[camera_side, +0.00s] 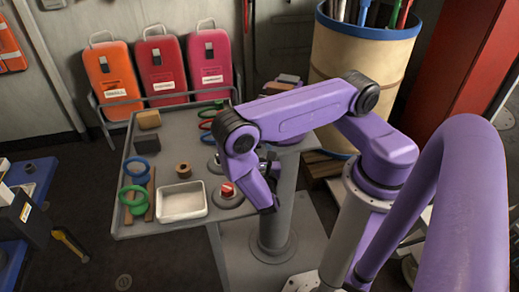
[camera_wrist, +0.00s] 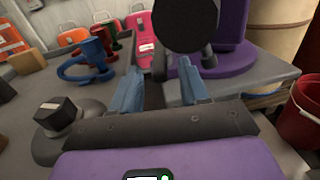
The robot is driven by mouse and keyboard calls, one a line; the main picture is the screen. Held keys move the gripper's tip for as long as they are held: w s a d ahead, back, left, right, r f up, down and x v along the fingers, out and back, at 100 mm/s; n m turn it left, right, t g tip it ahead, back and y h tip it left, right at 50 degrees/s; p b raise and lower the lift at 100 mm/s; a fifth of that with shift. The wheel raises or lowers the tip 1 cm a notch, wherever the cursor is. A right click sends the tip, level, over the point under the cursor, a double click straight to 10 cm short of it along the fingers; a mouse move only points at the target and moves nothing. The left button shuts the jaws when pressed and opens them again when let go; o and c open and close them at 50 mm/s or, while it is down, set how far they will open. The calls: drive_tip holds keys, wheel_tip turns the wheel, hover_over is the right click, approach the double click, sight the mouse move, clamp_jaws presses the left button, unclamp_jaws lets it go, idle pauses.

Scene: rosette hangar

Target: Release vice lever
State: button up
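In the wrist view, the two blue fingers of my gripper (camera_wrist: 159,70) stand apart with a visible gap. A dark upright bar (camera_wrist: 154,92) shows between them; I cannot tell whether it is the vice lever or whether a finger touches it. Just beyond the fingertips is a large black disc (camera_wrist: 185,22) in front of a purple body with a wide foot (camera_wrist: 238,72). I cannot tell if this is the vice. In the side view, my gripper (camera_side: 271,166) is small and dark at the table's right side, and my purple arm hides much of that area.
A red knob on a round base (camera_side: 228,190) stands beside my gripper, left of it. A blue looped tool (camera_wrist: 88,62) shows in the wrist view.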

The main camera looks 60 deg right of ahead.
drive_tip(key=v, duration=0.7)
drive_tip(key=shift+s+a, duration=0.2)
drive_tip(key=shift+a, duration=0.05)
drive_tip(key=shift+r, duration=0.1)
wheel_tip(320, 180, up, 12)
drive_tip(key=s+a+g+y, duration=0.3)
drive_tip(key=s+a+y, duration=0.1)
drive_tip(key=s+a, duration=0.25)
drive_tip(key=shift+f, duration=2.25)
drive_tip(key=w+x, duration=0.1)
drive_tip(key=x, duration=1.6)
drive_tip(key=shift+r+h, duration=0.3)
drive_tip(key=shift+w+a, duration=0.1)
drive_tip(key=shift+w, duration=0.05)
clamp_jaws()
